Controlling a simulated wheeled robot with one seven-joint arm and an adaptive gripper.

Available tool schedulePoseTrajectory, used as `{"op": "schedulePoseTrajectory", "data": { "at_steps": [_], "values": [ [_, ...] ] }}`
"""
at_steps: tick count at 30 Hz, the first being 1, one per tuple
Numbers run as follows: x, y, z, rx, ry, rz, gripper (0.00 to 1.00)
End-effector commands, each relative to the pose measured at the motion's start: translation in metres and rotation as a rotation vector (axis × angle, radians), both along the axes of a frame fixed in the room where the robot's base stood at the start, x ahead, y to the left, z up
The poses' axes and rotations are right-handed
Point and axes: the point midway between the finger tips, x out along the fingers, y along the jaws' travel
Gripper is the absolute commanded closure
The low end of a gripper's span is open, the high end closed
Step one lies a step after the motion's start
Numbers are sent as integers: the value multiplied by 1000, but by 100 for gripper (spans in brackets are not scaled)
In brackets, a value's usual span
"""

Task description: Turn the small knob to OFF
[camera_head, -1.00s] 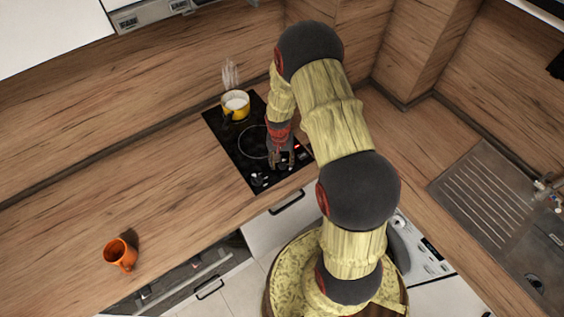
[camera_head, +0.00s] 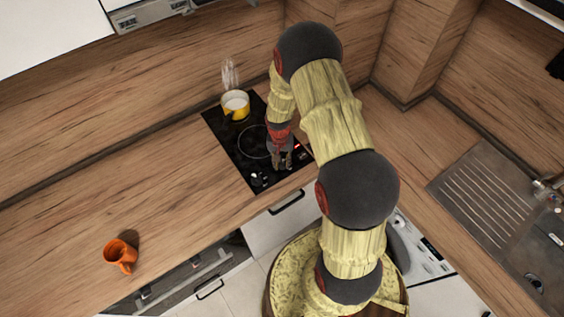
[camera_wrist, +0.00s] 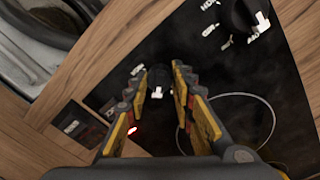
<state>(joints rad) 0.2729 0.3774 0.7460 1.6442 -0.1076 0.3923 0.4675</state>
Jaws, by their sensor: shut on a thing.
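The small knob (camera_wrist: 160,77) is dark with a white mark and sits on the black cooktop (camera_head: 228,143). My gripper (camera_wrist: 158,71) points down at the cooktop, with one finger on each side of this knob, and is shut on it. In the head view my gripper (camera_head: 282,164) is over the cooktop's front right part and hides the knob. White marks show beside the knob in the wrist view, but I cannot read its setting.
A larger black knob (camera_wrist: 240,14) with a white pointer and white lettering is nearby. A yellow pot (camera_head: 236,106) with steam above it stands at the cooktop's back. An orange mug (camera_head: 120,254) is on the counter at left. A sink (camera_head: 510,225) is at right.

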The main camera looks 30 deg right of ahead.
Motion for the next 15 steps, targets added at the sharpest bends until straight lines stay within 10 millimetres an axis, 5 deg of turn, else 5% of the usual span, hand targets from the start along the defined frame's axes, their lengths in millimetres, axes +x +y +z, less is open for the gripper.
{"op": "schedulePoseTrajectory", "data": {
  "at_steps": [15],
  "values": [
    [1,0,0,-1,-1,80,100]
  ]
}}
